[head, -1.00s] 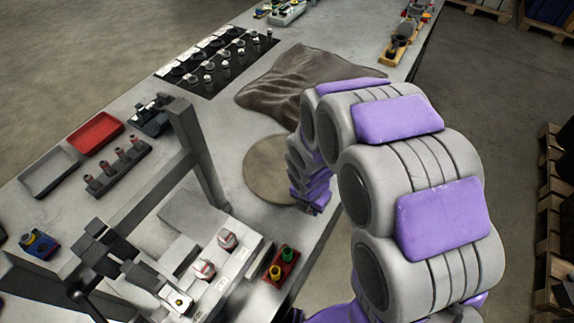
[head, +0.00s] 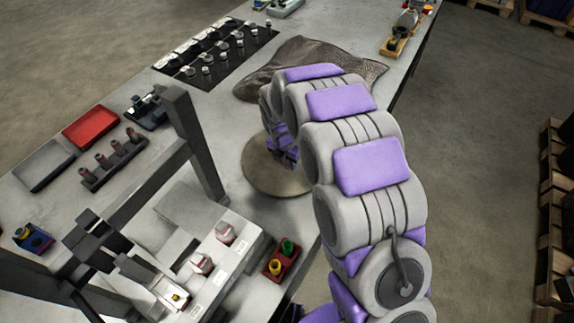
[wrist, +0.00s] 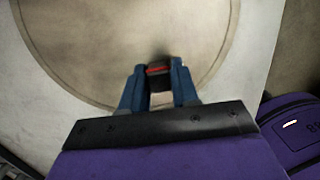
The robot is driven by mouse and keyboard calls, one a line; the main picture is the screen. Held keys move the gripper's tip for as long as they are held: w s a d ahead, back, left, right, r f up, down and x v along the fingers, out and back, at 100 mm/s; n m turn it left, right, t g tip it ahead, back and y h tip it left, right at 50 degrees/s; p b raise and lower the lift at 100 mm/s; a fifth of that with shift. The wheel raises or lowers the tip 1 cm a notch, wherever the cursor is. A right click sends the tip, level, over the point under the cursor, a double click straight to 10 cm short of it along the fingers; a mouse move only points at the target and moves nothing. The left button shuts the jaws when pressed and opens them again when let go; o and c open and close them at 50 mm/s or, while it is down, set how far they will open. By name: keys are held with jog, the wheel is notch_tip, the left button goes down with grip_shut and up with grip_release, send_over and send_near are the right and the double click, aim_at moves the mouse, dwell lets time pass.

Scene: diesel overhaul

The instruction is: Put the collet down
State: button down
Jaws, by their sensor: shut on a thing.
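The collet (wrist: 158,69) shows in the wrist view as a small dark piece with a red band, between my two blue fingertips. My gripper (wrist: 158,84) is shut on it. Behind it lies a round tan disc (wrist: 95,50) on the bench, filling much of the wrist view. In the head view my gripper (head: 284,154) is over the disc (head: 262,180); my arm covers part of the disc, and the collet cannot be made out. I cannot tell whether the collet touches the disc.
A dark upright frame (head: 193,142) stands left of the disc. A crumpled brown cloth (head: 345,67) lies behind it. A red holder (head: 274,267) with yellow and green pieces sits in front. A rack (head: 112,166), a red tray (head: 92,131) and a grey tray (head: 42,165) are at the left.

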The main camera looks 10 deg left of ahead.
aim_at(286, 164)
jog(key=shift+w+a+f, duration=0.15)
jog(key=shift+w+a, duration=0.35)
jog(key=shift+a, duration=0.25)
jog(key=f, duration=0.1)
jog(key=f+b, duration=0.1)
jog(key=f, duration=0.1)
jog(key=shift+d+f, duration=0.15)
jog(key=shift+d, duration=0.3)
jog(key=c, duration=0.9)
grip_release()
jog(key=shift+a, duration=0.25)
jog(key=shift+o, duration=0.3)
jog(key=shift+d, duration=0.1)
notch_tip(286, 164, up, 12)
jog(key=s+p, duration=0.1)
jog(key=p, duration=0.1)
jog(key=shift+s+a, duration=0.25)
jog(key=shift+a, duration=0.1)
